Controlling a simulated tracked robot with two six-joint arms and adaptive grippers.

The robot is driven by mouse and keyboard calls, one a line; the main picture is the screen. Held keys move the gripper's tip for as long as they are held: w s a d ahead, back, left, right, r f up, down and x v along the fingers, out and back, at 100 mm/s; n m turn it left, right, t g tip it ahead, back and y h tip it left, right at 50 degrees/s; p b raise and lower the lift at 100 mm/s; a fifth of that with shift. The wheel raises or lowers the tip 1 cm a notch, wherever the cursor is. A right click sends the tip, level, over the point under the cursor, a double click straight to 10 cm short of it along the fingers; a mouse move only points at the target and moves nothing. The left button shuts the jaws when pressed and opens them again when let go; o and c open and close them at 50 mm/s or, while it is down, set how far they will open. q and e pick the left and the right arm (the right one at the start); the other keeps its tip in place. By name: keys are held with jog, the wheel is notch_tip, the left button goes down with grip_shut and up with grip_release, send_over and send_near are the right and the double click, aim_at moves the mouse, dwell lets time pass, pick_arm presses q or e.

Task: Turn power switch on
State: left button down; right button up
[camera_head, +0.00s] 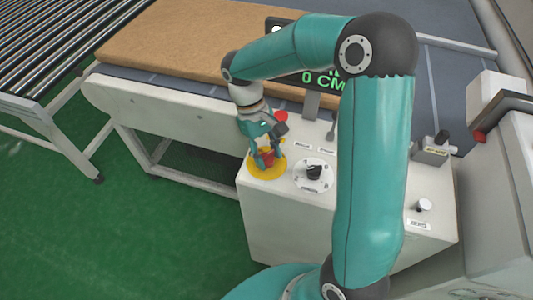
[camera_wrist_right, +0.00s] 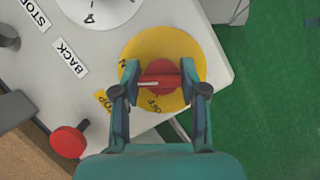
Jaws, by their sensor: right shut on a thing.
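The power switch is a red rotary knob (camera_wrist_right: 160,80) on a round yellow plate (camera_wrist_right: 193,55), at the corner of the white control box (camera_head: 290,225). In the right wrist view, the white mark on the knob points left, and the word OFF is partly readable below it. In the head view, the yellow plate (camera_head: 266,172) sits at the box's left end, under my right gripper (camera_head: 266,160). The right gripper's fingers are on both sides of the knob, shut on it. My left gripper is not in view.
A black selector on a white dial (camera_head: 314,175) is right of the switch. A red mushroom button (camera_head: 281,116) stands behind it. The display (camera_head: 325,80) reads 0 CM. Green floor (camera_head: 130,220) is open at left.

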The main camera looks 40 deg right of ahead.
jog(key=shift+m+y, duration=0.6)
jog(key=shift+m, duration=0.8)
jog(key=o, duration=1.2)
jog(key=shift+c, duration=0.2)
jog(key=shift+r, duration=0.1)
jog(key=v, duration=1.1)
jog(key=shift+r, duration=0.4)
